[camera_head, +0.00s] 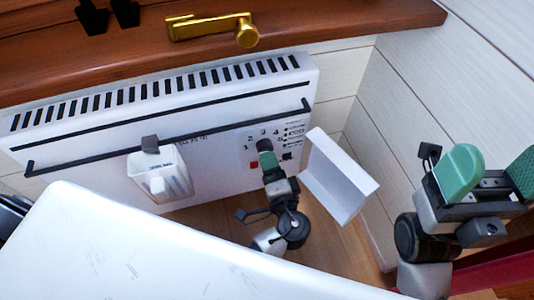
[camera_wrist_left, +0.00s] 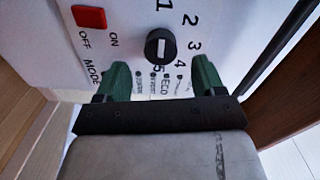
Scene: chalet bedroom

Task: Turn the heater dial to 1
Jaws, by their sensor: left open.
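The white heater (camera_head: 90,145) stands against the wall under a wooden sill. Its control panel is at its right end. In the left wrist view the black round dial (camera_wrist_left: 160,46) has a pale slot mark, with the printed numbers 1 to 5 and Eco around it. My left gripper (camera_head: 267,152) is in front of the panel and hides the dial in the head view. In the left wrist view the open green fingers (camera_wrist_left: 160,78) are on either side below the dial, apart from it. My right gripper (camera_head: 492,172) is open and empty at the right.
A red switch (camera_wrist_left: 90,17) marked ON and OFF is beside the dial. A white open flap or box (camera_head: 340,178) stands just right of the panel. A white container (camera_head: 160,180) hangs on the heater's black rail. A white surface (camera_head: 130,250) fills the foreground.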

